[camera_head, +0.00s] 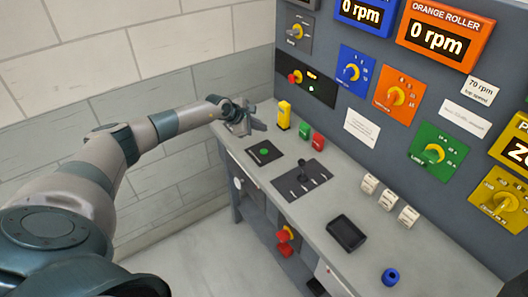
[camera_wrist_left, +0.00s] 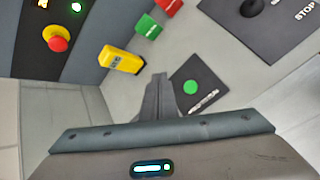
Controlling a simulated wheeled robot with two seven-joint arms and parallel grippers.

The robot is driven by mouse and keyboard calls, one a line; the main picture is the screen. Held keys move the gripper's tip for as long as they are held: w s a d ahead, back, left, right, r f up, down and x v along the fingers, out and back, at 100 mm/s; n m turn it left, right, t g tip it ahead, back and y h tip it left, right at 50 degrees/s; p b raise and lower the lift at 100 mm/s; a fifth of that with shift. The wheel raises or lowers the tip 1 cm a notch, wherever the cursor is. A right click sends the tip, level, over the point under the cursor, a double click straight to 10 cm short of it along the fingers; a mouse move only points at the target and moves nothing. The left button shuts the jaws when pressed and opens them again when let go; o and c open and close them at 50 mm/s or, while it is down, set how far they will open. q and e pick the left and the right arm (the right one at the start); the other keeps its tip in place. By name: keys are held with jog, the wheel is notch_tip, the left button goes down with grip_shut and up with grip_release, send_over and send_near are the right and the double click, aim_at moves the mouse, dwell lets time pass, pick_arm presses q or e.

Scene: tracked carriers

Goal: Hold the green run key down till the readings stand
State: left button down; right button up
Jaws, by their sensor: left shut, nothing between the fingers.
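A round green key (camera_head: 264,151) sits on a dark square plate on the bench, with its lettering too small to read. It also shows in the left wrist view (camera_wrist_left: 190,87), just right of my fingers. My left gripper (camera_head: 257,124) is shut and empty, above the back left of the bench and apart from the green key. Its closed fingers show in the left wrist view (camera_wrist_left: 158,92). The orange roller display (camera_head: 439,40) reads 0 rpm, and the blue display (camera_head: 361,12) reads 0 rpm. The yellow display (camera_head: 515,150) is cut off. My right gripper is not in view.
A yellow block (camera_head: 284,114), a small green block (camera_head: 305,131) and a red block (camera_head: 318,141) stand near the gripper. A lever plate (camera_head: 318,172), black tray (camera_head: 346,233) and blue ring (camera_head: 390,277) lie further right. The upright panel with dials rises behind.

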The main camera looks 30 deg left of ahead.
aim_at(261, 152)
pick_arm(q)
jog(key=shift+f, duration=0.15)
notch_tip(261, 152, down, 8)
jog(key=b, duration=0.6)
jog(key=shift+f, duration=0.15)
jog(key=shift+f+b, duration=0.1)
jog(key=shift+b, duration=0.2)
dwell(0.5)
dwell(0.9)
jog(key=shift+f, duration=0.15)
jog(key=shift+f+b, duration=0.25)
jog(key=shift+b, duration=0.15)
